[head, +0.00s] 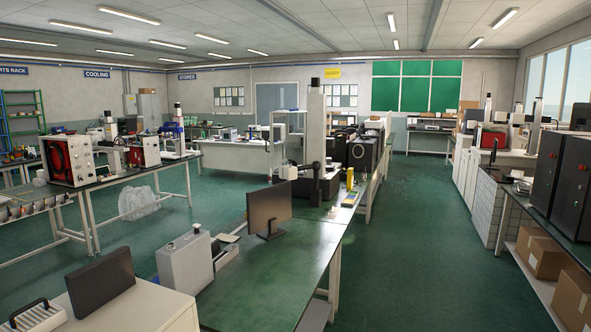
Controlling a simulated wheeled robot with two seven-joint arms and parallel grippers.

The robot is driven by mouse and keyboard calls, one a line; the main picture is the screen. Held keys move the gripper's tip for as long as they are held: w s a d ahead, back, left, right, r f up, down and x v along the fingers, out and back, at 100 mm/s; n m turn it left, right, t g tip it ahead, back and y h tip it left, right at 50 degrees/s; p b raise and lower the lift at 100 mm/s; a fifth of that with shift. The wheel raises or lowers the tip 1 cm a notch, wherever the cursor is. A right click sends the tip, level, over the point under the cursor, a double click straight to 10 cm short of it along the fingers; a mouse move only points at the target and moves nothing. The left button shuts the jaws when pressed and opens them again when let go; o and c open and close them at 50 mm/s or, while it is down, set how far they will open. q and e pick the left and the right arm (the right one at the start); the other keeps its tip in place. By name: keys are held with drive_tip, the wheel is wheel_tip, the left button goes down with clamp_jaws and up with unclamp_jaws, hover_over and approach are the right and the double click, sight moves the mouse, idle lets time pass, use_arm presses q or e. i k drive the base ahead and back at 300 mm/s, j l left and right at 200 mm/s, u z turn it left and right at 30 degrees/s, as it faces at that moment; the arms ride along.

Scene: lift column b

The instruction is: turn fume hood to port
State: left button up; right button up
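I cannot make out a fume hood anywhere in the head view. Neither of my grippers shows, and no part of my arms is in the picture.
A green-topped bench (275,275) with a monitor (269,208) fills the near middle. A white cabinet (150,310) stands at the near left. Dark cabinets (570,185) stand on the right bench, with cardboard boxes (538,257) below. The green floor aisle (415,240) between them is clear.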

sight(290, 172)
drive_tip(key=i+l+z, duration=0.3)
drive_tip(key=i, duration=0.15)
drive_tip(key=i+z, duration=0.3)
drive_tip(key=i, duration=0.15)
drive_tip(key=i+z, duration=0.15)
drive_tip(key=i, duration=1.55)
